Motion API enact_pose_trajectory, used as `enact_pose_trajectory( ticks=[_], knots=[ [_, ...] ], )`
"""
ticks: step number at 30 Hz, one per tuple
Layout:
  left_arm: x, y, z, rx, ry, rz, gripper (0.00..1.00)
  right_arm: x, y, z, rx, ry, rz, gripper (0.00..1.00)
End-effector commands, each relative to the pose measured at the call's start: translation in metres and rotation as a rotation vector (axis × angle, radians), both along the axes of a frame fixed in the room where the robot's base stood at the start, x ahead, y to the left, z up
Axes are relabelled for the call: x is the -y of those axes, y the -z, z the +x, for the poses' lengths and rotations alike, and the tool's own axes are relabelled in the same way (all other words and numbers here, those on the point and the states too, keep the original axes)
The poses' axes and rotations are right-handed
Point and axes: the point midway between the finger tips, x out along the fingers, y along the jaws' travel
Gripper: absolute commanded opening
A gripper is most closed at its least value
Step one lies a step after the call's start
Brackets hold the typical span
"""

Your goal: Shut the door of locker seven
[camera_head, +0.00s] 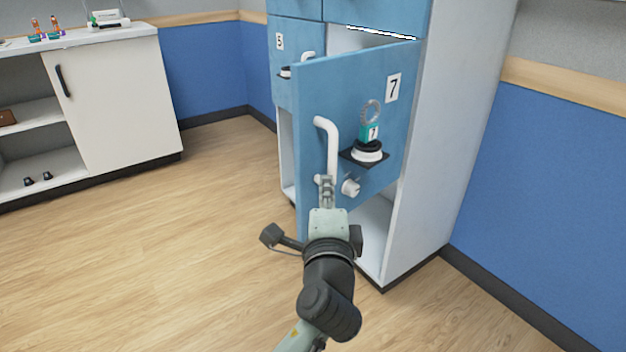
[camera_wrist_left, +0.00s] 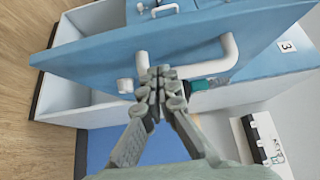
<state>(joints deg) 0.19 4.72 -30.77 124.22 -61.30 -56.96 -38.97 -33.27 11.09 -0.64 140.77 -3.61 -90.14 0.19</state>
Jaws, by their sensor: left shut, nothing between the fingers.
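The blue door of locker seven (camera_head: 350,85), marked with a 7, stands open, swung out from its locker in the head view. It carries a white bar handle (camera_head: 331,140), a white knob (camera_head: 351,187) and a lock with a teal-tagged key (camera_head: 369,132). My left gripper (camera_head: 327,182) is shut and empty, in front of the door at the handle's lower end. In the left wrist view the closed fingertips (camera_wrist_left: 161,78) overlap the white handle (camera_wrist_left: 205,63) near its end; I cannot tell whether they touch. My right gripper is not in view.
The white locker cabinet (camera_head: 450,120) stands behind the door, with the door of locker 5 (camera_head: 284,70) at its left. A white counter cabinet (camera_head: 115,100) stands at the far left. The wooden floor (camera_head: 170,250) left of my arm is clear.

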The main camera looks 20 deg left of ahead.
Motion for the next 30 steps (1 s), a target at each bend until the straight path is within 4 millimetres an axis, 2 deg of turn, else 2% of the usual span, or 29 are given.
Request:
enact_pose_trajectory(
  ticks=[1, 6, 26, 29, 30],
  knots=[
    [-0.009, -0.001, 0.003, 0.001, -0.003, 0.006, 0.0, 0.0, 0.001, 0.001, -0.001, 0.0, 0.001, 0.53],
    [-0.024, 0.0, 0.011, -0.001, -0.002, 0.003, 0.0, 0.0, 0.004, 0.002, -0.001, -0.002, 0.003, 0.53],
    [-0.035, -0.001, 0.015, 0.0, 0.013, 0.004, 0.0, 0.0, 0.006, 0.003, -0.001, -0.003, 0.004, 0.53],
    [-0.042, -0.001, 0.018, 0.0, 0.033, 0.005, 0.0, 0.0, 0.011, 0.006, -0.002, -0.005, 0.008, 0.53],
    [-0.046, -0.002, 0.02, 0.0, 0.043, 0.005, 0.0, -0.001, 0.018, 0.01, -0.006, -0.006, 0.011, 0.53]
  ],
)
